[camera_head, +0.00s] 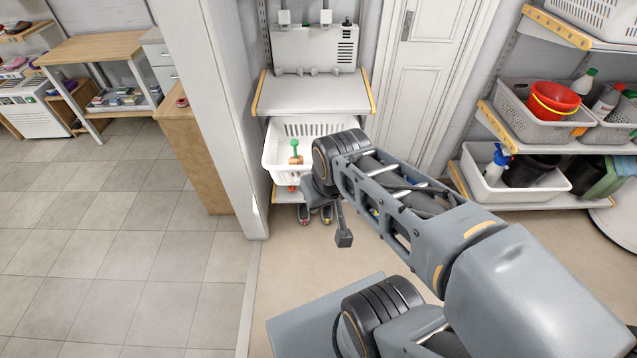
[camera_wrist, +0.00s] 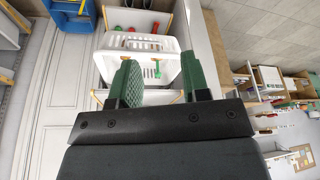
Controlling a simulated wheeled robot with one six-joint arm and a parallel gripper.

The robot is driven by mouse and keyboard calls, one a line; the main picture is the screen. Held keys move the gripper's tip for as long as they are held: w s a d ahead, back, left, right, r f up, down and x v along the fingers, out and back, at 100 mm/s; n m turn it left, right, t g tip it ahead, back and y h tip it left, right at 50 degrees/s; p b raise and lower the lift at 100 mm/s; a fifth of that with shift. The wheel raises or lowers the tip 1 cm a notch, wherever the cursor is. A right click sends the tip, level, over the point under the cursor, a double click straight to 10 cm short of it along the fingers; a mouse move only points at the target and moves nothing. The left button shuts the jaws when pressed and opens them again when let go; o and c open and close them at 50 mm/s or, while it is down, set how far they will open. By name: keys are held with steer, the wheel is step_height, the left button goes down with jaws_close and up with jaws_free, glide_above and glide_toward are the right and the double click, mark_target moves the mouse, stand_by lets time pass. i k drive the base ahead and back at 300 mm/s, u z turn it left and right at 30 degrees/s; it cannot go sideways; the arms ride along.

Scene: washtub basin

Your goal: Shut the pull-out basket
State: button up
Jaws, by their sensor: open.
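The pull-out basket (camera_head: 278,163) is white plastic with slotted walls. In the head view it sits under a white shelf in the narrow rack and sticks out in front of it. A green-handled tool (camera_head: 295,152) stands in it. The basket also shows in the wrist view (camera_wrist: 110,62), beyond my fingertips. My gripper (camera_wrist: 160,78) has two green-padded fingers, spread apart with nothing between them. It points toward the basket and appears short of it; I cannot tell the exact gap. In the head view my arm hides the basket's right side and most of my gripper.
The shelf (camera_head: 312,97) above the basket has wooden edge strips. A white wall post (camera_head: 222,110) stands close on the left. Shoes (camera_head: 304,214) lie below the basket. Shelves with bins (camera_head: 535,115) stand at the right. Tiled floor (camera_head: 120,230) at the left is open.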

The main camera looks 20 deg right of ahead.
mark_target(281, 173)
steer(key=z, duration=0.15)
steer(key=i, duration=0.45)
steer(key=z, duration=3.1)
steer(key=k, duration=0.8)
steer(key=u, duration=2.3)
